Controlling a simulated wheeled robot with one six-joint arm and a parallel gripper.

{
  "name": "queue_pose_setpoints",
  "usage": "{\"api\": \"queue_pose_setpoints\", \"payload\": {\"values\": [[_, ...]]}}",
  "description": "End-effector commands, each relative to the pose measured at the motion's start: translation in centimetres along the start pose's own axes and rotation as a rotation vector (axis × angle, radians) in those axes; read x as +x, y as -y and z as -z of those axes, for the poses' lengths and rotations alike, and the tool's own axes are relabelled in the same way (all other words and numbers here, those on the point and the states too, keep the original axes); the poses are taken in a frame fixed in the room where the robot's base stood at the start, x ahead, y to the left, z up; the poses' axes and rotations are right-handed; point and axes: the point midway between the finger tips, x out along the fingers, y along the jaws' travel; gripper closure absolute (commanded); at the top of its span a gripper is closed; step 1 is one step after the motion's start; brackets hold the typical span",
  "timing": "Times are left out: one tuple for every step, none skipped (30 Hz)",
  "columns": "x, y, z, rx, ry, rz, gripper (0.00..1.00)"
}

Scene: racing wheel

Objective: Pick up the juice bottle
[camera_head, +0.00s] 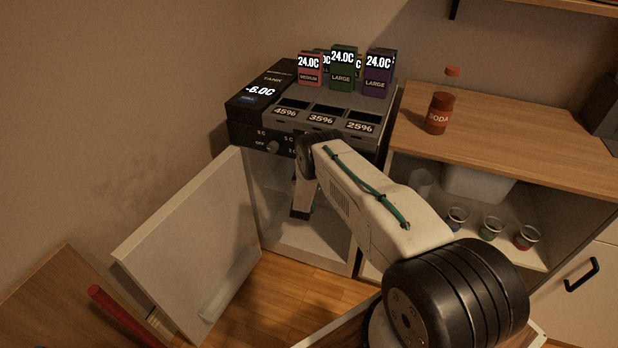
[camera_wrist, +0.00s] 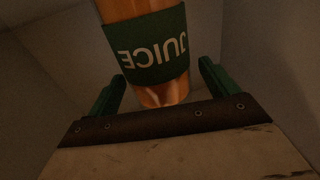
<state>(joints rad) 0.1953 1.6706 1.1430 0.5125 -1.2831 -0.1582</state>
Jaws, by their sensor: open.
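The juice bottle (camera_wrist: 150,48) shows in the wrist view, orange with a green label that reads JUICE upside down or mirrored. Its upper part is cut off by the top edge of the picture. My gripper (camera_wrist: 162,85) is open, with one green finger on each side of the bottle. The bottle appears between the fingers, and I cannot tell whether either finger touches it. In the head view my arm reaches into the open lower compartment (camera_head: 305,235) of the dark machine. There the bottle and the fingertips are hidden by my arm.
The machine's door (camera_head: 190,240) stands open to the left. Several coloured boxes (camera_head: 343,70) stand on the machine. A soda bottle (camera_head: 439,113) stands on the wooden counter (camera_head: 500,125) at right. Small cups (camera_head: 490,229) and a white bin (camera_head: 478,184) sit on the shelf below.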

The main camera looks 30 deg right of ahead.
Motion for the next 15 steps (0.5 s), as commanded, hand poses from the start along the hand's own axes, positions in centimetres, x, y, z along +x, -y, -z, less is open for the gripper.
{"api": "queue_pose_setpoints", "payload": {"values": [[0.49, 0.0, 0.02, 0.0, -0.001, 0.0, 0.14], [0.66, 0.01, 0.03, 0.0, -0.001, 0.001, 0.14], [0.81, 0.03, 0.04, -0.001, -0.001, 0.001, 0.14], [0.88, 0.05, 0.05, -0.001, -0.001, 0.001, 0.14], [0.91, 0.06, 0.05, -0.001, 0.0, 0.001, 0.14], [0.91, 0.07, 0.06, -0.001, 0.0, 0.002, 0.14], [0.9, 0.07, 0.05, -0.001, 0.0, 0.002, 0.14], [0.89, 0.06, 0.05, -0.001, 0.0, 0.002, 0.14], [0.88, 0.06, 0.05, -0.001, 0.0, 0.002, 0.14], [0.88, 0.06, 0.05, -0.001, 0.0, 0.001, 0.17], [0.88, 0.06, 0.05, -0.001, 0.0, 0.001, 0.25], [0.88, 0.06, 0.05, -0.001, 0.0, 0.001, 0.36], [0.87, 0.06, 0.05, -0.001, 0.0, 0.001, 0.45], [0.87, 0.06, 0.05, -0.001, 0.0, 0.001, 0.53], [0.87, 0.06, 0.04, -0.001, 0.0, 0.001, 0.64]]}}
